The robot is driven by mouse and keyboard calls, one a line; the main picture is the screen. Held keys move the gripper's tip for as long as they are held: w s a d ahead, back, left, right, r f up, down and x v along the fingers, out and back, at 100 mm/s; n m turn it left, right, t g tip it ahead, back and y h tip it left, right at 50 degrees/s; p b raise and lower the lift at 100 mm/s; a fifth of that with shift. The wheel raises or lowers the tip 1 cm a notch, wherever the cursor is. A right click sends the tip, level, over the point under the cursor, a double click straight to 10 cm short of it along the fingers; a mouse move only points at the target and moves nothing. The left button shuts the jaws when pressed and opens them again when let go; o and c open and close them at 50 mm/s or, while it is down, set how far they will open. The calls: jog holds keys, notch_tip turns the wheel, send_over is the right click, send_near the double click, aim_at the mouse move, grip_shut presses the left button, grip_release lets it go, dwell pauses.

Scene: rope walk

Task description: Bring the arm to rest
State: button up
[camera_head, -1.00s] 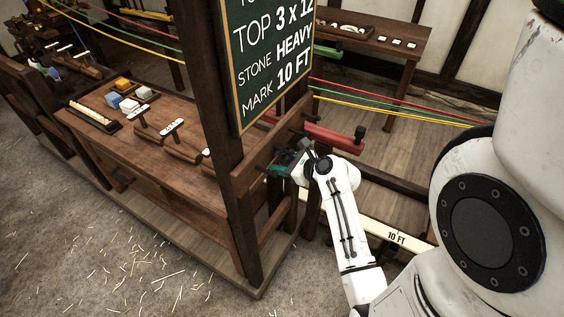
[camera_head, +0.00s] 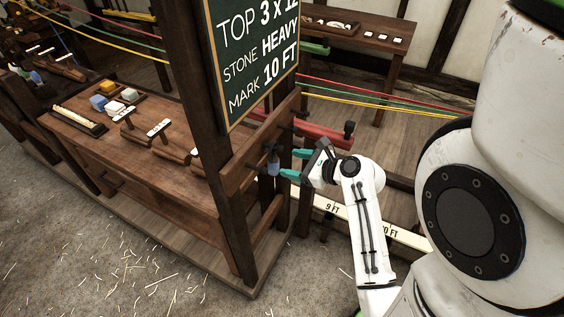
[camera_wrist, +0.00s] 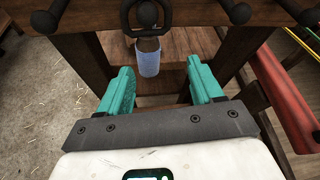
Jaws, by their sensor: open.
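My gripper (camera_head: 292,164) is open, with its two teal fingers apart and nothing between them. It is in front of the wooden frame below the chalkboard, at the right end of the workbench. A small blue-grey cylinder (camera_head: 273,166) hangs from a dark hook on the frame's crossbeam, just left of my fingertips. In the wrist view the cylinder (camera_wrist: 148,60) is ahead of and between the open fingers (camera_wrist: 162,82), apart from them. My white arm reaches in from the lower right.
The chalkboard (camera_head: 255,60) hangs on the post above. A red bar (camera_head: 322,134) juts out close behind my gripper. Coloured ropes (camera_head: 390,94) run to the right. A marked board (camera_head: 345,215) lies low behind my arm. The workbench (camera_head: 165,165) holds blocks and tags. Straw-strewn floor at lower left is clear.

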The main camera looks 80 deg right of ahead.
jog(key=w+a+f+n+g+y, duration=0.2)
jog(key=a+f+n+g+y, duration=0.1)
jog(key=a+n, duration=0.55)
jog(key=w+a+f+n+g+y, duration=0.2)
jog(key=a+f+n+y, duration=0.15)
jog(key=a+n, duration=0.5)
jog(key=s+a+f+n+g+h, duration=0.1)
jog(key=a+n, duration=0.4)
jog(key=n, duration=0.5)
jog(key=s+a+f+n+g, duration=0.1)
jog(key=s+a+n+g, duration=0.3)
jog(key=n, duration=0.6)
jog(key=shift+a+g+h+b, duration=0.35)
jog(key=shift+a+g, duration=0.55)
jog(key=shift+a, duration=0.1)
